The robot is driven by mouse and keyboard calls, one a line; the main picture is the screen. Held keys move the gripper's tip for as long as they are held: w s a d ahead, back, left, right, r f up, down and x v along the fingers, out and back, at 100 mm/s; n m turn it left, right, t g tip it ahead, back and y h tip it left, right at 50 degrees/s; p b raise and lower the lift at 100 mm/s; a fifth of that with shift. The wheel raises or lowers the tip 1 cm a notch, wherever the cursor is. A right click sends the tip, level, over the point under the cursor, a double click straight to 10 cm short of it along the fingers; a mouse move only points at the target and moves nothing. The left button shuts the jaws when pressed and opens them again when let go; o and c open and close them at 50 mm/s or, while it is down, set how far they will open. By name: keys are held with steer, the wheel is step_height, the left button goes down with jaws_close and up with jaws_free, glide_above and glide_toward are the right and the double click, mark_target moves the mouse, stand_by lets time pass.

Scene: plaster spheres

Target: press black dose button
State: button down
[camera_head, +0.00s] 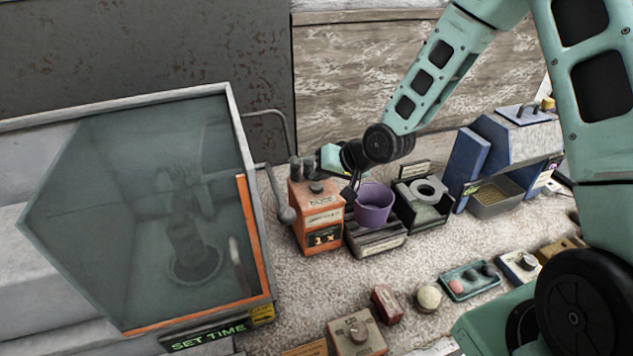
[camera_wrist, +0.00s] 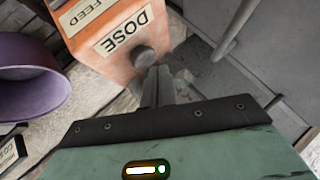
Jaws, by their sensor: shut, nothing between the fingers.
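The black dose button (camera_head: 316,187) is a dark round knob on top of an orange box (camera_head: 322,218) labelled DOSE. The button also shows in the wrist view (camera_wrist: 144,57), beside the DOSE label. My gripper (camera_wrist: 158,72) is shut and empty. In the wrist view its fingertips appear close beside the button, toward the box's back edge. Whether they touch it or hover is not clear. In the head view my gripper (camera_head: 302,172) is small and dark behind the button.
A purple cup (camera_head: 374,204) stands on a dark scale-like unit right of the orange box. A glass-fronted cabinet (camera_head: 150,220) with a metal handle stands close on the left. A blue machine (camera_head: 510,150) is at the right, and several small boxes line the front.

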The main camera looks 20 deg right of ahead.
mark_target(319, 189)
steer(key=shift+r, duration=0.25)
step_height(319, 189, up, 5)
steer(key=p, duration=0.4)
steer(key=shift+f, duration=0.1)
stand_by(0.8)
steer(key=shift+s+a, duration=0.15)
steer(key=shift+a, duration=0.05)
steer(key=s+a+n+g+h+b, duration=0.1)
steer(key=s+a+n+g+b, duration=0.1)
steer(key=s, duration=0.8)
steer(key=s+a+n+g+h+b, duration=0.2)
steer(key=s+n+g+b, duration=0.1)
steer(key=s, duration=0.8)
steer(key=s+a+r+n+g+h+b, duration=0.1)
steer(key=s+n+b, duration=0.3)
steer(key=s, duration=0.7)
steer(key=shift+a+n+g+h+b, duration=0.3)
steer(key=shift+a+g+h+b, duration=0.1)
steer(key=shift+a+g+b, duration=0.35)
